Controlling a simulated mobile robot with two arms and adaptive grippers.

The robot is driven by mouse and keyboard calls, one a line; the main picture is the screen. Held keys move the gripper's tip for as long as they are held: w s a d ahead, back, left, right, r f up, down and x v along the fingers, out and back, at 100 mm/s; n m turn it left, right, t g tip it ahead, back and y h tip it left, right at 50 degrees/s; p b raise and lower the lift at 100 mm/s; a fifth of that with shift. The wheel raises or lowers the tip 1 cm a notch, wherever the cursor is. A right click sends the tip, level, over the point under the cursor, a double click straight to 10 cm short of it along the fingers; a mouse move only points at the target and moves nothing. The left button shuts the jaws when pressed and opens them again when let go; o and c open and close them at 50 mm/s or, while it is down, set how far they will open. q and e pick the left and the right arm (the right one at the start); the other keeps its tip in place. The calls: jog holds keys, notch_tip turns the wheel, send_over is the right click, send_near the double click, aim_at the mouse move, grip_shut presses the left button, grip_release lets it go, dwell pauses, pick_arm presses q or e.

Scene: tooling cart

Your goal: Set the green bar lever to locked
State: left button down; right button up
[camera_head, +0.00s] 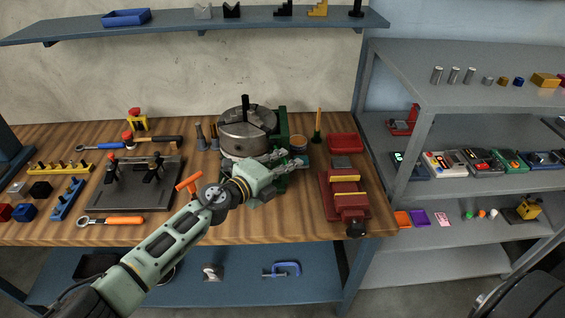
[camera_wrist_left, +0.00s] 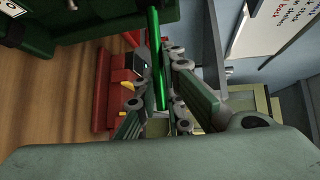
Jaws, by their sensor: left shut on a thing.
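The green bar lever (camera_wrist_left: 157,62) shows in the left wrist view as a bright green rod running down between the fingers of my left gripper (camera_wrist_left: 158,108). The fingers are closed on it. In the head view my left gripper (camera_head: 284,161) is at the right front of the green-bodied machine (camera_head: 283,124) with the grey round chuck (camera_head: 243,133). There the lever is hidden or too small to make out. The machine's dark green housing (camera_wrist_left: 90,22) fills the upper left of the wrist view. My right gripper is not in view.
A red vise (camera_head: 343,196) stands on the wooden bench right of my left gripper, with a red tray (camera_head: 345,143) behind it. An orange-handled tool (camera_head: 188,181) lies near my forearm. A dark plate (camera_head: 130,190) with clamps lies left. Grey shelves (camera_head: 392,75) stand at the right.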

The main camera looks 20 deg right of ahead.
pick_arm(q)
jog(key=c, duration=2.3)
grip_release()
jog(key=shift+s, duration=0.1)
jog(key=o, duration=0.4)
jog(key=shift+d, duration=0.15)
jog(key=shift+o, duration=0.3)
jog(key=shift+a+r, duration=0.1)
jog(key=shift+a, duration=0.4)
jog(key=v, duration=1.1)
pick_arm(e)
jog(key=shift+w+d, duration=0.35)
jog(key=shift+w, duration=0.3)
pick_arm(q)
jog(key=shift+s, duration=0.1)
